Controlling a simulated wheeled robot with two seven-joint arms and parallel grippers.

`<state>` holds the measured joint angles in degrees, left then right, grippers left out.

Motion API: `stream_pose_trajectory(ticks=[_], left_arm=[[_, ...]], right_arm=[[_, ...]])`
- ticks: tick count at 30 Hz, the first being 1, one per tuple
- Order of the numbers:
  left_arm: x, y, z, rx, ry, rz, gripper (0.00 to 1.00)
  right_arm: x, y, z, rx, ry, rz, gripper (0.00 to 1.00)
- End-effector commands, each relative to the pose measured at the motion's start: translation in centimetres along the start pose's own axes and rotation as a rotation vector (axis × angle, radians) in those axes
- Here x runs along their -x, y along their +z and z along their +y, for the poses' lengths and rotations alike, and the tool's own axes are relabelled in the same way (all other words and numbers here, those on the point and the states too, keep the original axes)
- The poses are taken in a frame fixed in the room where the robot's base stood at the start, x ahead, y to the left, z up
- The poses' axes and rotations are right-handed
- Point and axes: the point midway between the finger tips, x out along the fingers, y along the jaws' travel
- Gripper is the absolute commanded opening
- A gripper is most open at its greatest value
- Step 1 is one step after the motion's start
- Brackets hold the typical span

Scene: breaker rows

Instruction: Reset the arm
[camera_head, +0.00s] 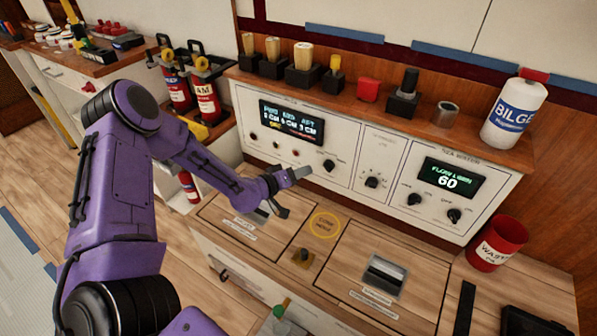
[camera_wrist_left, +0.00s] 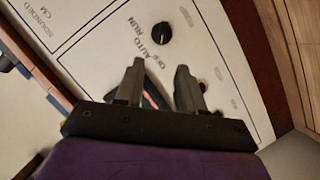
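My purple left arm comes in from the left in the head view. Its gripper (camera_head: 297,192) is above the wooden counter, in front of the white control panel (camera_head: 340,185). The two fingers are apart, with nothing held between them. In the left wrist view the gripper (camera_wrist_left: 160,66) also shows its fingers spread, pointing at the panel. A black knob (camera_wrist_left: 162,33) marked OFF, AUTO and RUN lies beyond the fingertips. My right gripper is in neither view.
The counter has a recessed latch (camera_head: 384,276) and a small knob (camera_head: 304,255). A red waste bin (camera_head: 497,243) stands at right. A shelf above the panel bears brushes, a red block (camera_head: 369,89) and a white bilge bottle (camera_head: 514,113). Fire extinguishers (camera_head: 207,95) stand behind my arm.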

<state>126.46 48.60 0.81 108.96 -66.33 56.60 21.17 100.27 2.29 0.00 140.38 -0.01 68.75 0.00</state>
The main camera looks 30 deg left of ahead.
Motion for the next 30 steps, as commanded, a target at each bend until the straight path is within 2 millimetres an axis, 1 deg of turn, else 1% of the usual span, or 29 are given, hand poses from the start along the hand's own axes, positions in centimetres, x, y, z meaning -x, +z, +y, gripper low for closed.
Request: stream_pose_trajectory(ticks=[1, 4, 19, 21, 23, 25, 26, 27, 29, 30], left_arm=[[0.5, -0.1, 0.1, 0.002, 0.001, 0.000, 0.38], [0.9, 0.0, 0.0, 0.002, 0.000, 0.000, 0.38], [0.8, 0.0, 0.0, -0.012, 0.001, 0.001, 0.38], [1.0, -0.3, -0.5, -0.003, -0.030, 0.033, 0.38], [1.5, 0.2, -1.0, 0.042, -0.087, 0.059, 0.38], [2.5, 2.4, -1.2, 0.086, -0.188, 0.049, 0.38], [3.3, 3.9, -1.3, 0.097, -0.245, 0.030, 0.38], [4.7, 6.2, -1.8, 0.104, -0.334, -0.007, 0.38], [7.5, 9.7, -2.5, 0.096, -0.467, -0.068, 0.38], [9.6, 11.8, -3.1, 0.079, -0.552, -0.109, 0.38]], right_arm=[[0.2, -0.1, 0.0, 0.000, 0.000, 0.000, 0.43], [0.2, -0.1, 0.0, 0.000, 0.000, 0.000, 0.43], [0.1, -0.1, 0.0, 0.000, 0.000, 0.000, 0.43], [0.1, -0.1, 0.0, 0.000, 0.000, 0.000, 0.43], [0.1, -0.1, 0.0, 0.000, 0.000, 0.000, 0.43], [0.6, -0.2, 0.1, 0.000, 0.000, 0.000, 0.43], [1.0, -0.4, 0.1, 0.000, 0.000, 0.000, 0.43], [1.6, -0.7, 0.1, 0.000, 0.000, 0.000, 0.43], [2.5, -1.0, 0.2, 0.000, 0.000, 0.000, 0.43], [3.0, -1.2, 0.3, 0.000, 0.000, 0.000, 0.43]])
